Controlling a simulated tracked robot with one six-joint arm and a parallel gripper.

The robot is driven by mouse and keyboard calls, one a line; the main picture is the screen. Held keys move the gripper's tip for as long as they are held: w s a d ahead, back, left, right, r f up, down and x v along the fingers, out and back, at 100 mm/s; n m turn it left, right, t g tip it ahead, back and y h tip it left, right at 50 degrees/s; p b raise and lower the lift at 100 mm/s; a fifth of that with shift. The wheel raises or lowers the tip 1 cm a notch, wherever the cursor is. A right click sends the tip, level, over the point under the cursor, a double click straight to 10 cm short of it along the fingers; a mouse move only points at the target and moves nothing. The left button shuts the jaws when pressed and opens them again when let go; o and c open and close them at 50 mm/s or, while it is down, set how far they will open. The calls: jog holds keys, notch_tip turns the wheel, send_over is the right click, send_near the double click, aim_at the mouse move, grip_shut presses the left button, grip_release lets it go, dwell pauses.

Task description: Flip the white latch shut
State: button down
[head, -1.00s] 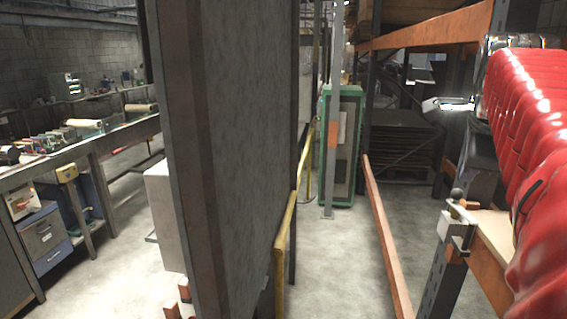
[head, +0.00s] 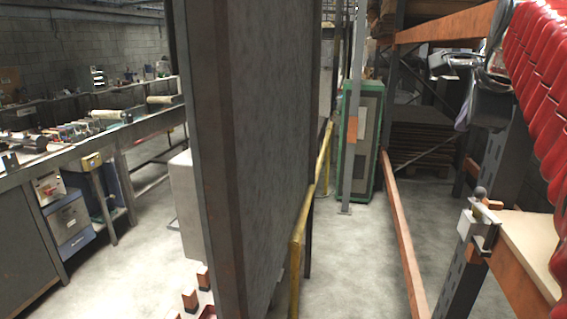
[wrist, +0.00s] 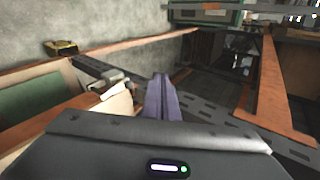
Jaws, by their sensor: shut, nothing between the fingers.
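The white latch (head: 467,226) is a small white and metal piece with a grey ball knob on top. It sits at the shelf corner on the rack post, in the right part of the head view. The wrist view shows a pale, metallic piece (wrist: 118,88), probably the latch, left of my fingers; it is blurred and its setting is unclear. My gripper (wrist: 161,80) shows as dark purple fingers, shut and empty, with a visible gap in the picture to that piece. In the head view my red-sleeved arm is at the right edge, above the latch.
A tall grey panel (head: 255,150) and a yellow rail (head: 300,245) stand at centre. An orange floor-level beam (head: 402,235) runs left of the rack post. A green cabinet (head: 367,140) is behind. Grey floor (head: 355,265) is clear between rail and beam.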

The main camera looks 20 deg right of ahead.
jog(key=a+f+n+y, duration=0.4)
jog(key=a+f+n, duration=1.05)
jog(key=a, duration=0.55)
jog(key=s+a+f+n+g+y, duration=0.1)
jog(key=s+a+f+n, duration=0.4)
jog(key=f, duration=0.5)
jog(key=s+a+f+n+g+y, duration=0.1)
jog(key=s+a+f+n, duration=0.3)
jog(key=f, duration=0.5)
jog(key=a+n, duration=0.2)
jog(key=a, duration=0.1)
jog(key=shift+s+a+f+n+g, duration=0.25)
jog(key=shift+s+f+n+g, duration=0.1)
jog(key=shift+f+g, duration=0.05)
